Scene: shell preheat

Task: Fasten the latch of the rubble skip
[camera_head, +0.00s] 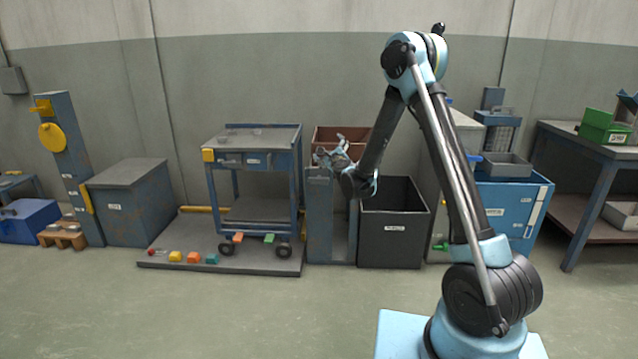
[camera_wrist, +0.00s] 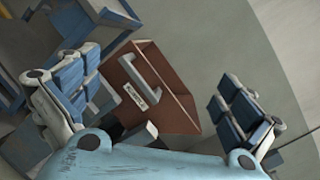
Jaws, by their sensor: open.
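I cannot tell for certain which container is the rubble skip, as the labels are too small to read surely. A brown open-topped box (camera_head: 325,133) stands behind my gripper (camera_head: 335,153). In the wrist view the brown box (camera_wrist: 178,112) lies between my spread fingers, with a pale label and a grey bar-like handle (camera_wrist: 141,72) on its face. A dark open bin (camera_head: 394,240) with a white label stands to the right of my gripper. My gripper is open and empty above a grey-blue stand (camera_head: 319,225). No latch can be made out surely.
A blue trolley (camera_head: 254,160) stands on a low grey platform (camera_head: 220,262) with several coloured blocks, left of the stand. A blue cabinet (camera_head: 510,210) and a workbench (camera_head: 590,150) are at the right. The floor in front is clear.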

